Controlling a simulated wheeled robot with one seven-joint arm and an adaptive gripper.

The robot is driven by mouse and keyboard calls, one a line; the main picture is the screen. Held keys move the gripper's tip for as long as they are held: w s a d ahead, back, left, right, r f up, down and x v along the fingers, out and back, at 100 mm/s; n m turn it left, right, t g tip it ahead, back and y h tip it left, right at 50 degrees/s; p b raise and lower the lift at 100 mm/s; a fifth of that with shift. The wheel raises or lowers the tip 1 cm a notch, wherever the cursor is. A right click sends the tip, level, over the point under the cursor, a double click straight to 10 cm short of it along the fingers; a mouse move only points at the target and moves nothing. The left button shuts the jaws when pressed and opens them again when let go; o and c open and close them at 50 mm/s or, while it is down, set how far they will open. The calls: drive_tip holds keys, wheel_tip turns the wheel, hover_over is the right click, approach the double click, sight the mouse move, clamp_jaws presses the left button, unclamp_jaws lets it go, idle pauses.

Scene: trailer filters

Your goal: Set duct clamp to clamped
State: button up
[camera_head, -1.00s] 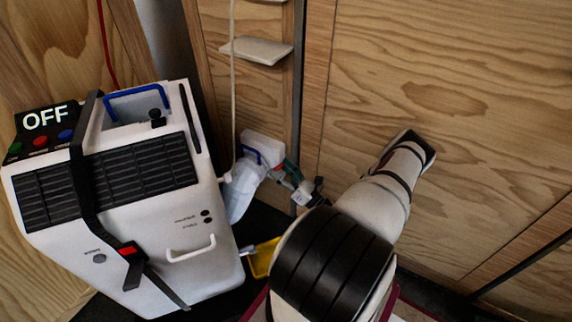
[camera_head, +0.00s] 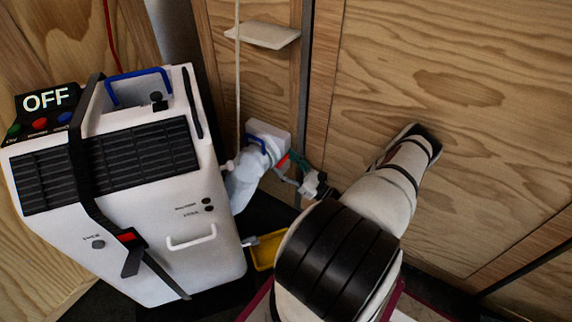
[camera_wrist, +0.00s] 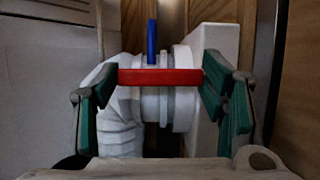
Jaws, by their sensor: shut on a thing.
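The white duct (camera_head: 248,180) runs to a white wall fitting (camera_head: 270,134). A blue handle (camera_head: 256,142) stands on it. In the wrist view the duct (camera_wrist: 122,138) meets a white ringed collar (camera_wrist: 180,108), with the upright blue handle (camera_wrist: 152,42) behind a red bar (camera_wrist: 160,77). The red bar lies level across the front of the collar and spans between my green-padded fingers. My gripper (camera_wrist: 161,88) is shut on this bar, one finger at each end. My gripper also shows in the head view (camera_head: 296,172), right of the duct. How the bar joins the collar is hidden.
A large white machine (camera_head: 120,240) with an "OFF" display (camera_head: 46,99) and black strap stands left of the duct. A yellow object (camera_head: 266,250) lies low between it and my arm. A small shelf (camera_head: 262,34) is on the wood wall (camera_head: 450,120) above the duct.

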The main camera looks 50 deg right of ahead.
drive_tip(key=shift+f, duration=0.1)
idle(0.3)
drive_tip(key=o, duration=1.7)
drive_tip(key=a+v, duration=0.1)
drive_tip(key=v, duration=1.1)
drive_tip(key=shift+d, duration=0.45)
